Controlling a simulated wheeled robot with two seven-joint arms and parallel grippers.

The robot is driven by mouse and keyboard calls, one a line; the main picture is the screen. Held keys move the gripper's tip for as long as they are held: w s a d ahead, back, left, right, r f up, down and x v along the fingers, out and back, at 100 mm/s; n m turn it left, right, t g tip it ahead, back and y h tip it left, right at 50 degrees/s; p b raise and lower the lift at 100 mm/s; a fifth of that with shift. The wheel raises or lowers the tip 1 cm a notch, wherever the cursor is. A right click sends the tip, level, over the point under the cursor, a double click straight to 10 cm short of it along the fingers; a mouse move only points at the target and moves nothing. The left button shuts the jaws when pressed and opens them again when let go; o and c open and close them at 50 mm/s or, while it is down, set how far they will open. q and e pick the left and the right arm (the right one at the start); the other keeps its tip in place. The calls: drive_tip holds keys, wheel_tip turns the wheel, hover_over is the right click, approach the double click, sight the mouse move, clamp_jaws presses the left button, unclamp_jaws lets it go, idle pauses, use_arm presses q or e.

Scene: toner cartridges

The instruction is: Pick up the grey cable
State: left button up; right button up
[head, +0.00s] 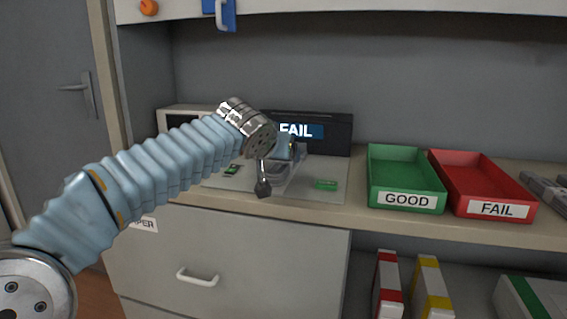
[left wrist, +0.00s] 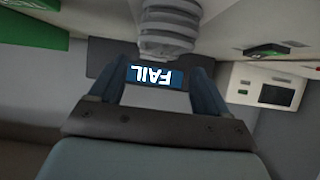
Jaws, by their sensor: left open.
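My left arm reaches in from the left in the head view, and its wrist hides much of the left gripper (head: 287,150), which is over the work mat in front of the tester. In the left wrist view, which is upside down, the left gripper (left wrist: 155,78) is open, with nothing visible between its fingers. A grey ribbed round piece (left wrist: 166,28) is close by, just beyond the fingers; it may be the grey cable's end, but I cannot tell. No full length of cable is clear in the head view. My right gripper is not in view.
The black tester (head: 335,133) shows FAIL. A green GOOD tray (head: 405,202) and a red FAIL tray (head: 500,209) stand to the right. A shelf edge (head: 350,14) crosses above; the counter's front edge is close.

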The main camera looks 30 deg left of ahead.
use_arm(q)
drive_tip(key=p+x, duration=0.1)
drive_tip(key=x, duration=0.3)
drive_tip(key=shift+w+d+f, duration=0.1)
drive_tip(key=shift+w, duration=0.35)
drive_tip(key=shift+c, duration=0.4)
drive_tip(key=c, duration=1.2)
drive_tip(key=shift+s, duration=0.1)
